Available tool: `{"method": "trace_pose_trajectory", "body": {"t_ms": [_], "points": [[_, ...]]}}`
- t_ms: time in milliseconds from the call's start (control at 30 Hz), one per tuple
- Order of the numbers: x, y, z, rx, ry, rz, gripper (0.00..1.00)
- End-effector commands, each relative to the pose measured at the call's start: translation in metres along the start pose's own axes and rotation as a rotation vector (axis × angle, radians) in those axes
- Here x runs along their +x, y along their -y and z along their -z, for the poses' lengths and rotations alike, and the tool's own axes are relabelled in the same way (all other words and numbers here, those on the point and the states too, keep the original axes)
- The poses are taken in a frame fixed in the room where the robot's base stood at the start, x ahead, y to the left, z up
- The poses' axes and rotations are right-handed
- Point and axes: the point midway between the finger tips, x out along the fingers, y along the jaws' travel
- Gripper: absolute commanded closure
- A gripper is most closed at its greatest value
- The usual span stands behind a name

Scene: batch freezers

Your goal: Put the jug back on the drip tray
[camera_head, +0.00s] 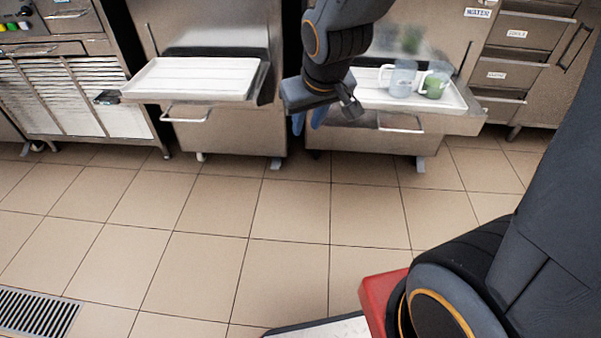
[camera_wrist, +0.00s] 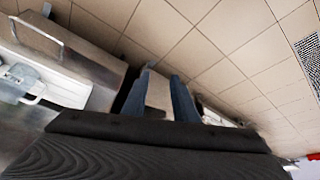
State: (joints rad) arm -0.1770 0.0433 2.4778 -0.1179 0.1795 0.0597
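Two jugs stand upright on the white right-hand drip tray (camera_head: 370,92): a clear bluish jug (camera_head: 402,79) and, to its right, a jug with something green in it (camera_head: 434,84). The left-hand drip tray (camera_head: 195,77) is empty. My gripper (camera_head: 308,122) is at the front left of the right-hand tray, apart from both jugs, its blue fingers pointing down. In the wrist view the fingers (camera_wrist: 160,76) are spread with nothing held between them. A clear jug (camera_wrist: 18,80) on a white tray (camera_wrist: 72,88) shows at the left edge there.
Steel freezer bodies (camera_head: 235,135) carry the trays, with bar handles below them. A slatted cabinet (camera_head: 60,90) is at the left and drawers (camera_head: 515,72) at the right. The tiled floor (camera_head: 260,220) in front is clear, with a drain grate (camera_head: 38,312).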

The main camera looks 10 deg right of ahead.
Motion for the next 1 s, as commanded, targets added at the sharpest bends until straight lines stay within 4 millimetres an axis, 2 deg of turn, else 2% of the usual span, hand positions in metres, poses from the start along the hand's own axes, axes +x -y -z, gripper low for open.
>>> {"method": "trace_pose_trajectory", "body": {"t_ms": [33, 100, 200, 300, 400, 533, 1000], "points": [[-0.020, 0.022, -0.017, -0.023, 0.055, 0.024, 0.74], [-0.043, 0.046, -0.047, -0.047, 0.151, 0.053, 0.74], [-0.074, 0.070, -0.085, -0.078, 0.267, 0.088, 0.74], [-0.097, 0.085, -0.114, -0.103, 0.353, 0.111, 0.74], [-0.111, 0.089, -0.131, -0.119, 0.402, 0.124, 0.74], [-0.116, 0.090, -0.138, -0.122, 0.425, 0.128, 0.74], [-0.115, 0.090, -0.137, -0.121, 0.423, 0.127, 0.74]]}}
